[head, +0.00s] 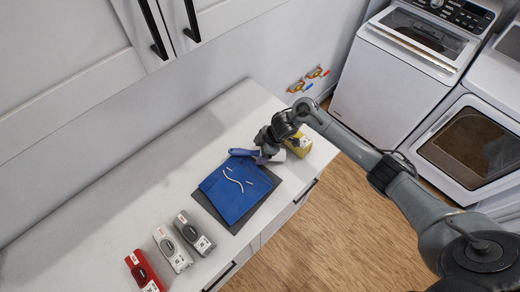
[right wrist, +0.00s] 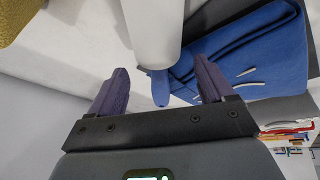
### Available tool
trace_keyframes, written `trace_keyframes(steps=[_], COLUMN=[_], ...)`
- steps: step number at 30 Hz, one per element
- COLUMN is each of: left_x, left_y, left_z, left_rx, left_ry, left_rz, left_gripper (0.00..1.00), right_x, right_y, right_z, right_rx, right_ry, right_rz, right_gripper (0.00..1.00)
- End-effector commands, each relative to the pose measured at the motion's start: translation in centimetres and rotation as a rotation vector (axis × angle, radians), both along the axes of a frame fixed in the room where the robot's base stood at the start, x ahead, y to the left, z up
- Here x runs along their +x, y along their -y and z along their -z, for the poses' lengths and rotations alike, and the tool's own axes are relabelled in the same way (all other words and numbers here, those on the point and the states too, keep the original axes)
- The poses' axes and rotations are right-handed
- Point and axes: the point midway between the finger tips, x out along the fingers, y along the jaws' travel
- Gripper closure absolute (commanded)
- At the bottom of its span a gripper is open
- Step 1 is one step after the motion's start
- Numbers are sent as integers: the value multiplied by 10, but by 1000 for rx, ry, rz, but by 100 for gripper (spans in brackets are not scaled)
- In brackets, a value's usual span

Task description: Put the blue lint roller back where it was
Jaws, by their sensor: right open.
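The lint roller has a blue handle (head: 243,152) and a white roll (head: 276,157). It lies at the far end of the white counter, beside the folded blue cloth (head: 232,194). My right gripper (head: 268,143) is over the roller, partly covering it. In the right wrist view, the white roll (right wrist: 154,28) points in from the top, with a bit of blue handle (right wrist: 160,88) below it. The two fingers of my right gripper (right wrist: 161,68) stand apart, one on each side, with gaps to the roller. My left gripper is not in view.
The cloth lies on a dark grey mat (head: 208,207), with pale strings on it. Red (head: 144,271), white (head: 172,249) and grey (head: 194,233) boxes line the nearer counter. The washer (head: 395,85) is beyond a floor gap.

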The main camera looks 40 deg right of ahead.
Motion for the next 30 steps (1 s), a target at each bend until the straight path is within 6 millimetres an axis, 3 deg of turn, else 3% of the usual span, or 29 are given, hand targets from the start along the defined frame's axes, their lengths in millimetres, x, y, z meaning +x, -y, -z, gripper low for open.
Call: trace_keyframes(steps=[12,18,26,30], left_x=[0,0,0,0], left_y=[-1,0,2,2], left_z=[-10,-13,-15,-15], left_rx=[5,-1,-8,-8], left_ry=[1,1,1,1], left_rz=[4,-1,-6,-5], left_gripper=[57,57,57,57], right_x=[-22,-31,-36,-38], right_y=[22,30,28,-2], right_z=[-72,-97,-107,-92], right_rx=[-2,-2,0,7], right_ry=[5,5,11,73], right_rz=[-1,0,-3,-13], right_gripper=[19,19,19,19])
